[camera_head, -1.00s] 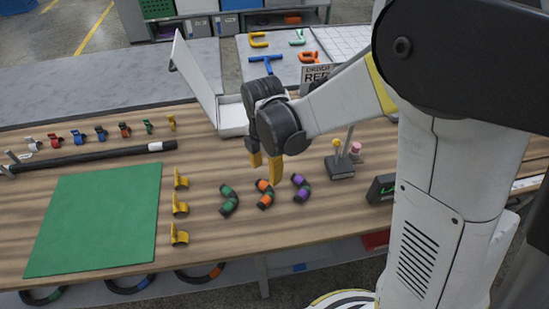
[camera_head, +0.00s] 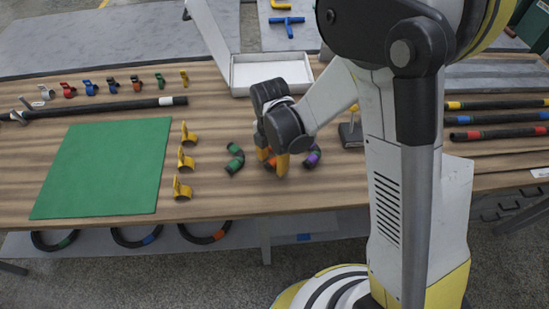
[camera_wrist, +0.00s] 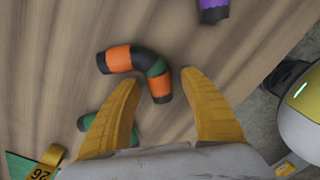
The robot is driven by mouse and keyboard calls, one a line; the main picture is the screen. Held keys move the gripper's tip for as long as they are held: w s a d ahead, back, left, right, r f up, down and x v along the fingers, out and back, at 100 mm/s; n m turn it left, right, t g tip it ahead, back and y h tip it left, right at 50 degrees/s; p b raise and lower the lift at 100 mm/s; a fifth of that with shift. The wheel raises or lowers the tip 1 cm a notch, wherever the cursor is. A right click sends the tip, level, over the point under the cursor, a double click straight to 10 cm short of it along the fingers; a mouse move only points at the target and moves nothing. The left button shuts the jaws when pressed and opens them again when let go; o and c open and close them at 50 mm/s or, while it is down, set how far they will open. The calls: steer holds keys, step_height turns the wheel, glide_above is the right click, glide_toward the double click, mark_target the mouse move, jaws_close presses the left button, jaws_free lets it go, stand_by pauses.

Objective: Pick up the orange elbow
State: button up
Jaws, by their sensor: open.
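The other end reaches up and left, beyond the fingertips. I cannot tell whether a finger touches it.
A green-banded elbow (camera_head: 235,158) lies to the left and a purple one (camera_head: 312,156) to the right, both close. Yellow clips (camera_head: 184,162) and a green mat (camera_head: 105,168) are further left. A white tray (camera_head: 271,88) stands behind. The table front is clear.

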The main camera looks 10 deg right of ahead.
steer(key=shift+f, duration=0.1)
jaws_close()
stand_by(0.3)
